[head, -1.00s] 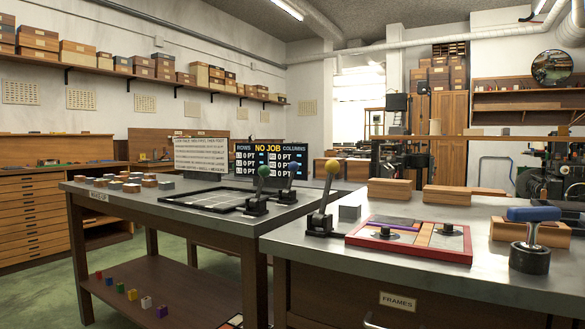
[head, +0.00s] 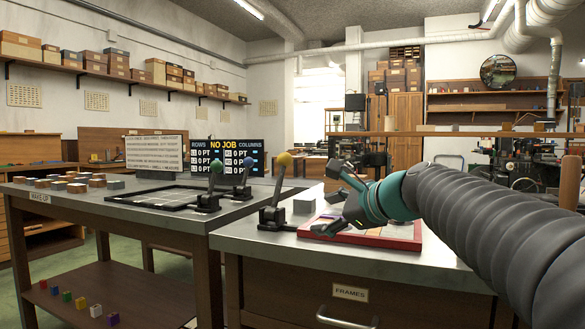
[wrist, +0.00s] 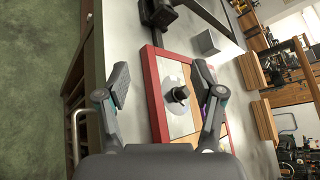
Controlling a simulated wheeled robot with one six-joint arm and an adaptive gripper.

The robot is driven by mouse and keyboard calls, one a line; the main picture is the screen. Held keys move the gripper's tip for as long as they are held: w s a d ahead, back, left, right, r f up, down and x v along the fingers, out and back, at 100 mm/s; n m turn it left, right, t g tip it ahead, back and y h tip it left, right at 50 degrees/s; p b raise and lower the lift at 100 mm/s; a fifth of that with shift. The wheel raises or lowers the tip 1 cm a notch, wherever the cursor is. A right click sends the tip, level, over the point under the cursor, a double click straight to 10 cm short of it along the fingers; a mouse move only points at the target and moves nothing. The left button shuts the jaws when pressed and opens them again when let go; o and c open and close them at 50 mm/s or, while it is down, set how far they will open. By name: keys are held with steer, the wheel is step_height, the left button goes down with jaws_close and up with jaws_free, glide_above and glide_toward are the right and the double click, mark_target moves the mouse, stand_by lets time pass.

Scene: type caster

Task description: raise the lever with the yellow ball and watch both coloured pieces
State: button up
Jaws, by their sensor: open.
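The lever with the yellow ball (head: 284,160) stands upright on its black base (head: 270,218) near the front table's left corner. My gripper (head: 330,199) is open and empty, right of the lever and above the red frame (head: 345,235). In the wrist view my gripper (wrist: 162,90) spreads its fingers over the red frame (wrist: 152,88), with a black knob (wrist: 181,94) on a pale plate between them. A black base shows at the top of that view; its ball is out of view. Which two coloured pieces are meant, I cannot tell; my arm hides part of the frame.
Levers with a green ball (head: 215,165) and a blue ball (head: 247,162) stand on the left table by a dark gridded tray (head: 165,197). A small grey block (head: 304,206) sits behind the yellow lever. The board (head: 223,158) reads NO JOB.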

mark_target(290, 160)
steer(key=w+a+r+m+t+y, duration=0.1)
steer(key=w+r+m+t+y, duration=0.2)
steer(key=w+r+m, duration=0.55)
steer(key=shift+n, duration=0.55)
steer(key=p+x, duration=0.2)
steer(key=x, duration=1.2)
steer(key=shift+w+r, duration=0.15)
steer(key=shift+w, duration=0.2)
steer(key=shift+c, duration=0.2)
jaws_close()
